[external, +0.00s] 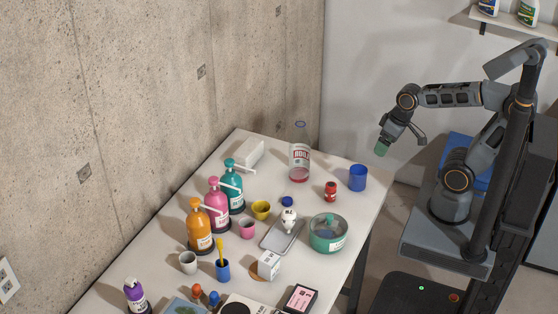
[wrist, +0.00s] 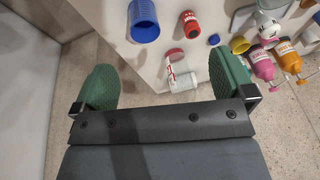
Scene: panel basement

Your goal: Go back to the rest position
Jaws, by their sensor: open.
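My gripper (external: 384,146) is in the air at the right, beyond the table's right edge, pointing down, with my arm folded above my base.
Pump bottles (external: 214,205) line the wall side. A shelf (external: 515,25) with bottles hangs at the upper right. Open air surrounds my gripper.

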